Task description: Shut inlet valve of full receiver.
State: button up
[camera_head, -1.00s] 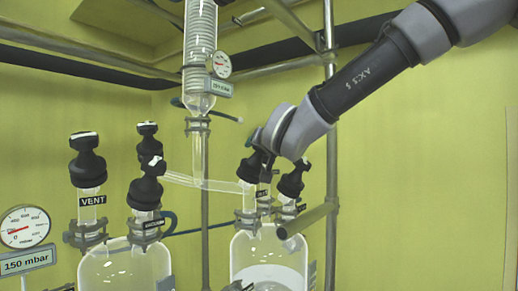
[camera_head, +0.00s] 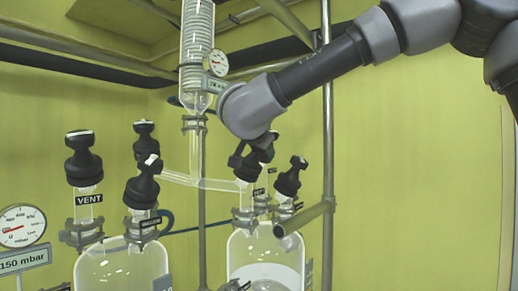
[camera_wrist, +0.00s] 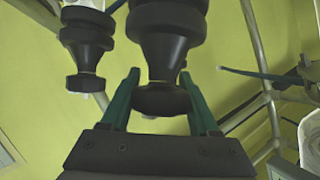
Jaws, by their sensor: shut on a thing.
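The right glass receiver (camera_head: 238,248) holds a pale liquid with its surface visible inside. A black valve knob (camera_head: 242,168) stands over its left neck, where the slanting glass tube (camera_head: 200,181) arrives. My gripper (camera_wrist: 159,78) is shut on this knob; the wrist view shows the green fingers on both sides of the black valve knob (camera_wrist: 162,98). In the head view my wrist hides part of the knob, and the fingers are hard to make out. The label below the knob is too small to read surely.
A second black valve (camera_head: 290,177) stands close to the right of the held one. The left receiver (camera_head: 120,265) carries a vent valve (camera_head: 84,160) and other black valves (camera_head: 142,182). A vertical metal pole (camera_head: 328,120) stands close behind on the right.

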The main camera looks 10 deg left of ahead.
jog(key=shift+s+d+f+m+g+h, duration=0.1)
jog(key=shift+d+m+g+h, duration=0.1)
jog(key=shift+m+g+h, duration=0.85)
jog(key=shift+s+d+f+m+g+h, duration=0.2)
jog(key=shift+m+g+h, duration=0.35)
jog(key=shift+m+h, duration=0.55)
jog(key=shift+s+d+f+m+g+h, duration=0.1)
jog(key=shift+d+m+g+h, duration=0.15)
jog(key=shift+m+g+h, duration=0.85)
jog(key=shift+m+y, duration=0.25)
jog(key=shift+m, duration=0.1)
jog(key=shift+d, duration=0.1)
jog(key=o, duration=1.4)
jog(key=shift+w, duration=0.1)
